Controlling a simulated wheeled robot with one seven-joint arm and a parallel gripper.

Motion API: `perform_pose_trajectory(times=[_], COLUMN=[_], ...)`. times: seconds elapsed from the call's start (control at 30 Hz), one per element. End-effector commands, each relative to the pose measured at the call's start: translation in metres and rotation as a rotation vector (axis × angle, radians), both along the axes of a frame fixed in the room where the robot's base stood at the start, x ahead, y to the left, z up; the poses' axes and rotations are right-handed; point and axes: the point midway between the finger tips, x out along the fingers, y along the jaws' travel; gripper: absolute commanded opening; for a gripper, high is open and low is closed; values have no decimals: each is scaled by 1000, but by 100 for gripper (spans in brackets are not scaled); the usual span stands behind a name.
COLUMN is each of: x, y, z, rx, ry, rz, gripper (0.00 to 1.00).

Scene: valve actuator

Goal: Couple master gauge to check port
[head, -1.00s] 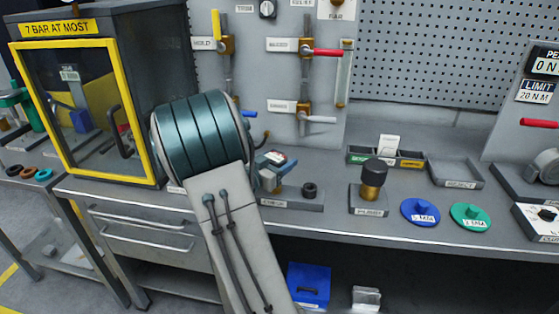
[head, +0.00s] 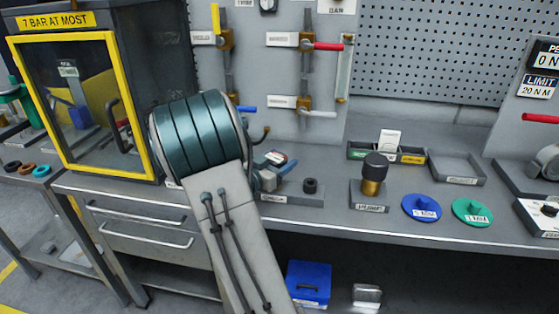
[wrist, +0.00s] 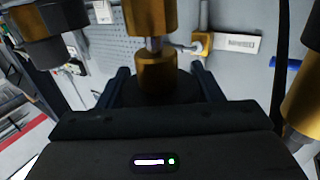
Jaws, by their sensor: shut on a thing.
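In the wrist view my gripper (wrist: 157,84) is shut on a dark round body (wrist: 168,92), which I take to be the master gauge. Its face is not visible. A brass fitting (wrist: 156,72) stands in line directly above this body; I cannot tell whether the two are joined. In the head view my arm hides most of the gripper and the held thing.
Valves with red (head: 328,47) and yellow levers are on the back panel. A yellow-framed cabinet (head: 155,120) stands left. A black-topped brass part (head: 373,175), a blue disc (head: 421,208) and a green disc (head: 472,212) occupy the bench right of my arm. Brass parts crowd the wrist view's upper corners.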

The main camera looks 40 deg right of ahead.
Motion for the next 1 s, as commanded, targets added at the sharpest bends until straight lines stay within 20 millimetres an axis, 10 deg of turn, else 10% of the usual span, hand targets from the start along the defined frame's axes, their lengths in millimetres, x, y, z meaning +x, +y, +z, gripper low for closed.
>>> perform_pose_trajectory(times=[0.57,0.6,0.67,1.0], x=[0,0,0,0], y=[0,0,0,3], z=[-15,-14,-13,-14], rx=[-1,-1,-1,1], ry=[-1,-1,-1,0], rz=[0,0,0,1], gripper=[27,68,85,85])
